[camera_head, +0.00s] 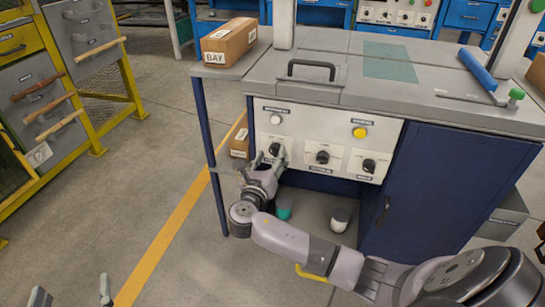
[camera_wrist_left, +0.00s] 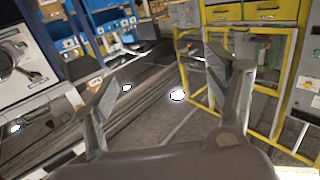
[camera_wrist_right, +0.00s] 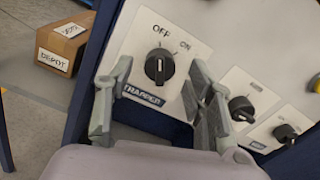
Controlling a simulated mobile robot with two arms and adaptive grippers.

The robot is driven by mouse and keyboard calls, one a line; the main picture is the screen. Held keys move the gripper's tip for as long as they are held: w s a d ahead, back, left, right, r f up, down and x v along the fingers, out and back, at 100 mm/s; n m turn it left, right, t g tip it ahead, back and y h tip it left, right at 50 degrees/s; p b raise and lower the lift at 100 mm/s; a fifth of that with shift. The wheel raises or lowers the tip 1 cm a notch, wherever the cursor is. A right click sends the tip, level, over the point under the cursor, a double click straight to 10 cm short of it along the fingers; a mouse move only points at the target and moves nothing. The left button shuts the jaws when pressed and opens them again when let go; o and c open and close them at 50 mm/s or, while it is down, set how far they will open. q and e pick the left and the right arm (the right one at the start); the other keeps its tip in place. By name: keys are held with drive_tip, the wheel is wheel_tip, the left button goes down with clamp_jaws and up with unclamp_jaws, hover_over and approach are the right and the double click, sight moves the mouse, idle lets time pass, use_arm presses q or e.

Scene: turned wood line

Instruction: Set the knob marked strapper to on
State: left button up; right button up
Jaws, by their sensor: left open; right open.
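The strapper knob is the black left-hand knob (camera_head: 274,149) of the row on the machine's white front panel. In the right wrist view this knob (camera_wrist_right: 159,66) sits above a blue label reading "TRAPPER", its first letter hidden by a finger. OFF and ON are printed above it; its white mark seems to point to OFF. My right gripper (camera_head: 269,158) is open in front of the knob. In the right wrist view its fingers (camera_wrist_right: 160,85) stand either side of the knob, apparently not touching it. My left gripper (camera_head: 73,293) is open and empty, low at left, also in its wrist view (camera_wrist_left: 165,75).
A middle knob (camera_head: 322,157) and a right knob (camera_head: 369,165) sit close by on the panel. A white button (camera_head: 276,119) and a yellow button (camera_head: 360,133) are above. A blue cabinet door (camera_head: 440,190) is at right. A BAY box (camera_head: 229,42) lies on the side shelf.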

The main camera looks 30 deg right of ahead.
use_arm(q)
drive_tip(key=shift+w+d+r+t+h, duration=0.15)
drive_tip(key=shift+r+t, duration=0.2)
drive_tip(key=shift+r, duration=0.3)
drive_tip(key=shift+s+d+r+t+h, duration=0.15)
drive_tip(key=shift+r+t, duration=0.2)
drive_tip(key=shift+r, duration=0.25)
use_arm(e)
drive_tip(key=shift+x, duration=0.95)
use_arm(q)
drive_tip(key=shift+w+a, duration=0.1)
drive_tip(key=shift+a, duration=0.05)
use_arm(e)
drive_tip(key=shift+c, duration=0.3)
drive_tip(key=c, duration=1.1)
